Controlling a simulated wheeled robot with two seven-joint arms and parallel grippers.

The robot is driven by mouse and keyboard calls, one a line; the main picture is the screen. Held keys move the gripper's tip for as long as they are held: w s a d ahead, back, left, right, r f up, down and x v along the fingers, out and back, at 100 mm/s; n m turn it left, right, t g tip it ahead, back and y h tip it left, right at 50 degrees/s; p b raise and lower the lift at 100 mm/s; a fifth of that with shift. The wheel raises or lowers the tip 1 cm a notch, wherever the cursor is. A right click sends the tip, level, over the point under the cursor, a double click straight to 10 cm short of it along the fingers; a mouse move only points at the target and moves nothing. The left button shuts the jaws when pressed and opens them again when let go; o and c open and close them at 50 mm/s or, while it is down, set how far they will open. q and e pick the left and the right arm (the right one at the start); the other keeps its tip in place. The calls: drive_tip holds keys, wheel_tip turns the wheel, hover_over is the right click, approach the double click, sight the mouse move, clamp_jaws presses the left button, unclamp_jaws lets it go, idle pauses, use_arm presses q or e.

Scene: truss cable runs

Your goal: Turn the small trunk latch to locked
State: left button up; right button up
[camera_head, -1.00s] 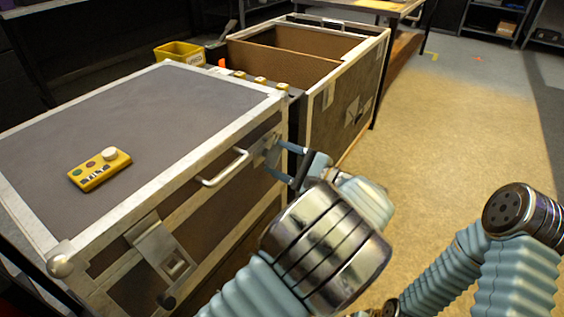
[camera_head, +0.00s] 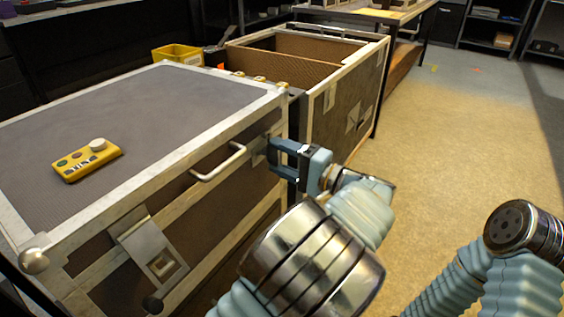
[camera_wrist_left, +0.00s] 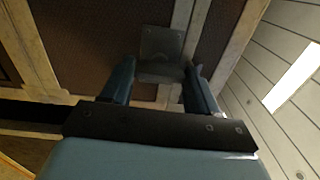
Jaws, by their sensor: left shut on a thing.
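The small trunk (camera_head: 130,105) is a grey-topped case with pale metal edges, at the left of the head view. A metal latch sits near the right end of its front face; in the head view my gripper largely hides it. In the left wrist view the latch plate (camera_wrist_left: 161,42) shows at top centre, with its dark lower part between my fingers. My left gripper (camera_head: 275,157) is shut on this latch; its fingers (camera_wrist_left: 155,80) stand on either side of it. I cannot tell the latch's exact turn angle. My right gripper is out of view.
A second latch (camera_head: 150,250) and a bar handle (camera_head: 220,163) are on the same face. A yellow button box (camera_head: 87,160) lies on the lid. An open case (camera_head: 345,100) and a yellow bin (camera_head: 178,54) stand behind. The floor at right is clear.

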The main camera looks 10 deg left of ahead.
use_arm(q)
drive_tip(key=shift+n, duration=0.3)
drive_tip(key=o, duration=1.1)
drive_tip(key=shift+c, duration=0.2)
drive_tip(key=shift+d, duration=0.1)
drive_tip(key=p+v, duration=0.1)
drive_tip(key=v, duration=1.2)
drive_tip(key=shift+s+d, duration=0.2)
drive_tip(key=shift+d, duration=0.1)
